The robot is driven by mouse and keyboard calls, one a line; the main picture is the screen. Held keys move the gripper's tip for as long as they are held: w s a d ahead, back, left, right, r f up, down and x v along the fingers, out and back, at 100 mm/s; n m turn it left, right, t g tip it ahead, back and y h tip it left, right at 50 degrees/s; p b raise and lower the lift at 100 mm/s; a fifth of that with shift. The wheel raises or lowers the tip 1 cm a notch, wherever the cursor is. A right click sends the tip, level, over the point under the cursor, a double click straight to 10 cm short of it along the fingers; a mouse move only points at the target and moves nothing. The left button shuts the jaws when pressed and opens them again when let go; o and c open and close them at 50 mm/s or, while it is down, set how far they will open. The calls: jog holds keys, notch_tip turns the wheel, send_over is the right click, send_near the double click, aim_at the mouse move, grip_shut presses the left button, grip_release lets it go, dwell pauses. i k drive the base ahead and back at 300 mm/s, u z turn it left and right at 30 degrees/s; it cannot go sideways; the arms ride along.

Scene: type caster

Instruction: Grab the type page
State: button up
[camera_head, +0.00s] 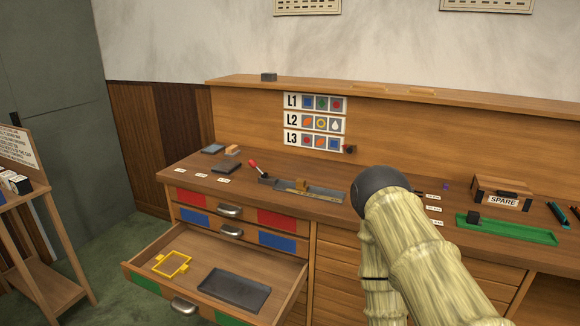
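No thing in view is clearly marked as the type page, and I cannot tell which one it is. An open drawer (150,286) at the lower left holds a yellow frame (158,263) and a flat dark grey tray (235,289). On the bench top, a long grey metal holder (322,192) has a small brown block (301,184) on it and a red-tipped lever (254,164) at its left end. My arm rises at the lower right and covers part of the bench. My gripper does not show.
The wooden bench (200,183) carries dark blocks (227,167) at left, a green tray (507,230) and a box labelled SPARE (503,201) at right. A picture chart (315,123) with rows L1 to L3 hangs behind. A small side stand (50,290) is at far left. The open drawer juts out.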

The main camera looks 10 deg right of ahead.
aim_at(226, 168)
jog(key=z, duration=1.35)
jog(key=i, duration=0.75)
jog(key=u, duration=2.6)
